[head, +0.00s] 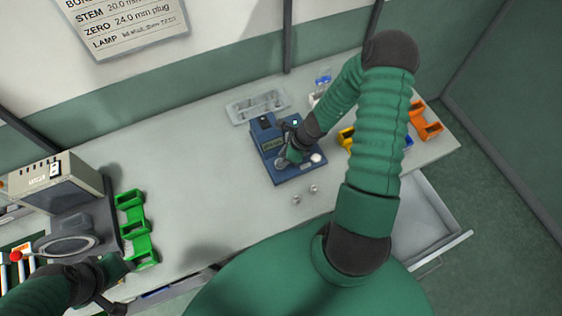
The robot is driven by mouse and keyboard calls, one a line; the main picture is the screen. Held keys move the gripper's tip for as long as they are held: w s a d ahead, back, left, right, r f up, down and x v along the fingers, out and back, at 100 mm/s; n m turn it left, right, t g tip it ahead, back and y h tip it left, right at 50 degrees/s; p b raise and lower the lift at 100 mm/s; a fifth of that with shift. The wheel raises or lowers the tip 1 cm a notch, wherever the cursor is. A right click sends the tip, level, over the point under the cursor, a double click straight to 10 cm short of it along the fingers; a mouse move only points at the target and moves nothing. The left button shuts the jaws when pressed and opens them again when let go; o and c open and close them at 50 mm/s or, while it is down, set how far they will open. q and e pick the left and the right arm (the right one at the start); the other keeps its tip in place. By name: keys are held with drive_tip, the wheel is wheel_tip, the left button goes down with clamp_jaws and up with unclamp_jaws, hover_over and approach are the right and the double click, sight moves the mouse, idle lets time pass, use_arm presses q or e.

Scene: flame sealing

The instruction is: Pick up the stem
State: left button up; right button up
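I cannot pick out the stem for certain. Two small silvery pieces (304,194) lie on the grey workbench (235,195), just in front of a blue instrument (264,133) with a small display. My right gripper (291,157) is low over the front of this instrument, beside its white knob (317,158). The fingers are small and dark here, so I cannot see whether they hold anything. My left gripper (108,302) is at the bottom left, near the bench's front edge, and its fingers are mostly unclear.
A clear tray (258,106) lies behind the instrument. Green bins (134,228) and a beige box-shaped machine (55,183) stand at left. Orange bins (425,122) and a yellow bin (346,138) are at right. An open drawer (425,215) juts out at right. The middle bench is clear.

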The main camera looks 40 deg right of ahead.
drive_tip(key=shift+w+a, duration=0.1)
drive_tip(key=shift+w, duration=0.05)
drive_tip(key=shift+c, duration=1.1)
drive_tip(key=shift+a+r, duration=0.1)
clamp_jaws()
